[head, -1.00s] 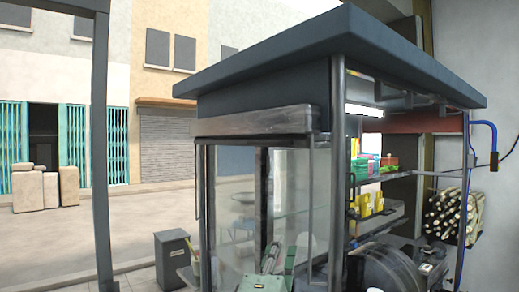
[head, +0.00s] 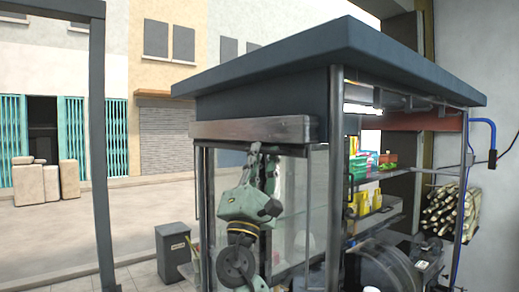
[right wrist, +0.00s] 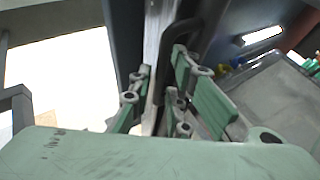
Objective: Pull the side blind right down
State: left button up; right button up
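The side blind shows as a long grey bar (head: 222,129) under the stall roof's left side, high above the glass. My right gripper (head: 262,158) points up at the bar's lower edge, in front of the glass. In the right wrist view, its fingers (right wrist: 158,98) are spread apart on both sides of a dark curved handle (right wrist: 185,38) beside the pale bar. I see no firm closure on the handle. Whether the fingers touch it is unclear. My left gripper is in no view.
The stall roof (head: 300,62) overhangs the bar. A glass panel (head: 298,200) and a corner post (head: 336,180) stand close to my right arm. Shelves with coloured packs (head: 362,203) and a cane bundle (head: 452,213) are to the right. A grey bin (head: 173,244) stands left on open paving.

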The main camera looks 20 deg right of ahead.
jog(key=shift+w, duration=0.15)
jog(key=shift+c, duration=0.7)
grip_shut()
